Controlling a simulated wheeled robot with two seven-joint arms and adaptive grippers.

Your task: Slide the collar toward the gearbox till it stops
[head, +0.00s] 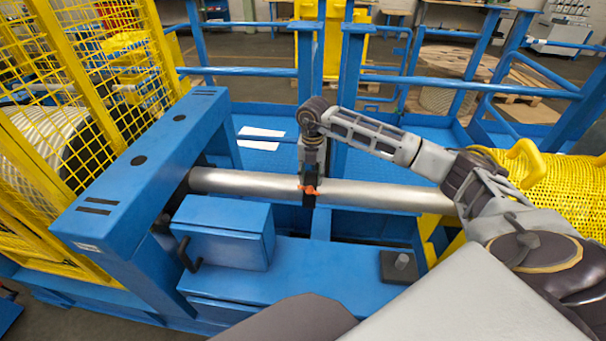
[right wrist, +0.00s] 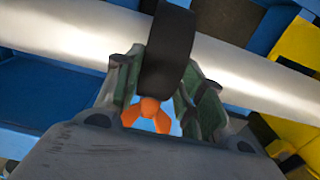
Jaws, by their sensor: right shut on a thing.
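The collar (right wrist: 168,45) is a black ring around the silver shaft (head: 245,183), with an orange winged knob (right wrist: 150,107) on its near side. In the head view the orange knob (head: 308,189) shows near the middle of the shaft, where my gripper partly hides the collar. My right gripper (head: 311,176) reaches down onto the shaft from above. In the right wrist view its two fingers (right wrist: 160,85) are shut on the collar, one on each side. I cannot tell for sure which blue housing is the gearbox. My left gripper is not in view.
The shaft runs from a tall blue frame (head: 150,160) at left to a yellow mesh guard (head: 540,185) at right. A blue box with a handle (head: 222,232) stands in front of the shaft. Bare shaft lies on both sides of the collar. Blue rails (head: 240,72) stand behind.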

